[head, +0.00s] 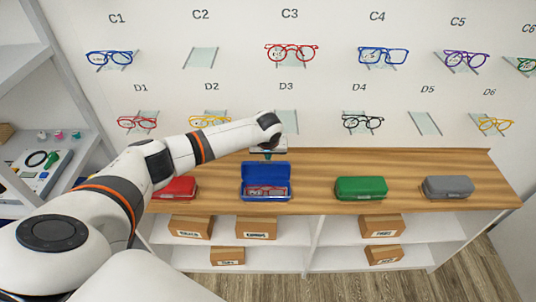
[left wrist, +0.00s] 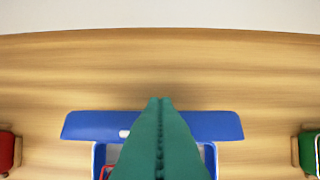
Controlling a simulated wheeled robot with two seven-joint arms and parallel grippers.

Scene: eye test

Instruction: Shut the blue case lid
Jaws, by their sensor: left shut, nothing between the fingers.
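The blue case (head: 246,193) stands on the wooden counter with its lid (head: 265,168) open, raised at the back. Red glasses (head: 267,191) lie inside it. My left gripper (head: 267,155) is just above and behind the lid, its fingers small and partly hidden under the wrist. In the left wrist view its green fingers (left wrist: 160,103) are shut and empty, and they cover the middle of the blue lid (left wrist: 90,125) and the case. I cannot tell whether they touch the lid. My right gripper is in neither view.
On the counter (head: 320,175), a red case (head: 178,187) stands left of the blue one, with a green case (head: 361,188) and a grey case (head: 448,187) to the right. Glasses hang on the wall behind. The counter behind the blue case is clear.

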